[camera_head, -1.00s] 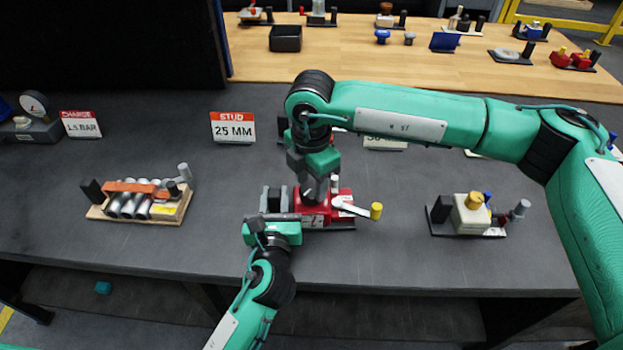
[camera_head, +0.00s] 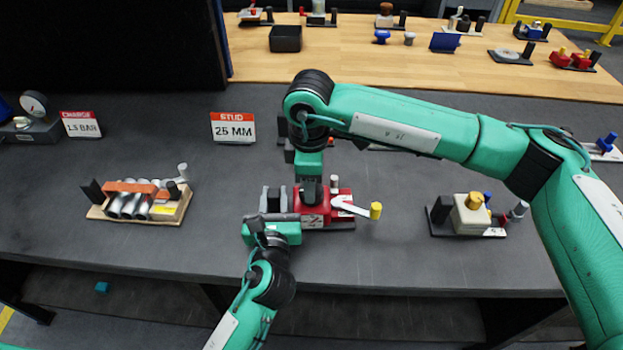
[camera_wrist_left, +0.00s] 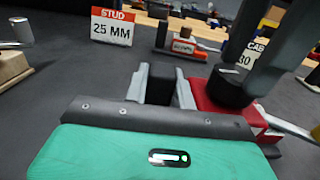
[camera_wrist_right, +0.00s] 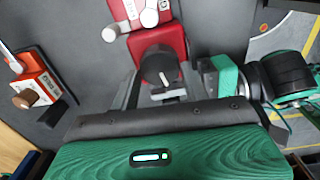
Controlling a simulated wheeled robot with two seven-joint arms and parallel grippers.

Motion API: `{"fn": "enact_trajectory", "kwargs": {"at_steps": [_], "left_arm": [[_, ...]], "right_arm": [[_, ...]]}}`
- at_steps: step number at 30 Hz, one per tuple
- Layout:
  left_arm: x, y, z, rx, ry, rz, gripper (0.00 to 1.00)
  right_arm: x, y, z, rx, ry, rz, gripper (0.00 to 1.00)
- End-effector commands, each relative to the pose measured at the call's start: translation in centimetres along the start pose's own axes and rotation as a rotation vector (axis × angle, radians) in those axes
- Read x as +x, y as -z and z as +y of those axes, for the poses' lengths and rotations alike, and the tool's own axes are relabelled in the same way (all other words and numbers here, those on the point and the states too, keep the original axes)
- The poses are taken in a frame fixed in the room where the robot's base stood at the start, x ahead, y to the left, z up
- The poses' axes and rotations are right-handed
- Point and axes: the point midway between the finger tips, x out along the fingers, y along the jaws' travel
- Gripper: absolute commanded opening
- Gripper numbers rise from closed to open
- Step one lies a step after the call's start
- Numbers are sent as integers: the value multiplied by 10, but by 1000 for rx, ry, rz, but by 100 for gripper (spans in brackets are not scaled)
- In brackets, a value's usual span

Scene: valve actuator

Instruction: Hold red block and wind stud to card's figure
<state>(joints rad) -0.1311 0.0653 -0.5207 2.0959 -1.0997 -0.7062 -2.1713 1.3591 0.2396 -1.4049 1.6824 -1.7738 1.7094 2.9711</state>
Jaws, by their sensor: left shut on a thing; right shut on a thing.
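The red block (camera_head: 340,208) sits on a dark base on the grey bench, with a white lever ending in a yellow knob. A small white scale plate (camera_head: 312,221) is on its near side; its reading is too small to tell. My left gripper (camera_head: 274,198) is shut on the black upright post (camera_wrist_left: 160,84) at the block's left end. My right gripper (camera_wrist_right: 158,82) is shut on the round dark knob (camera_wrist_right: 160,64) of the red block; in the head view its wrist stands over the block. The card (camera_head: 233,127) reads STUD 25 MM.
A wooden-based device with grey cylinders (camera_head: 140,202) lies left and a cream block device (camera_head: 468,214) right. A pressure gauge (camera_head: 34,104) and a CHARGE 1.5 BAR card (camera_head: 81,124) stand far left. Behind the block are an orange device (camera_wrist_left: 183,47) and another card (camera_wrist_left: 254,53).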

Motion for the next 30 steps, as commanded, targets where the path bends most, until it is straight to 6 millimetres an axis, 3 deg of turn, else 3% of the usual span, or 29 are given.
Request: {"fn": "enact_trajectory", "kwargs": {"at_steps": [1, 8, 30], "left_arm": [[-1, 7, -1, 7, 2, 14, 0], [-2, 7, -2, 6, 5, 13, 0], [-1, 7, -2, 0, 3, 14, 0]], "right_arm": [[-3, 6, -1, 6, -3, 14, 23], [-3, 9, -3, 56, -6, 18, 23], [1, -2, 0, 146, 7, 2, 23]]}}
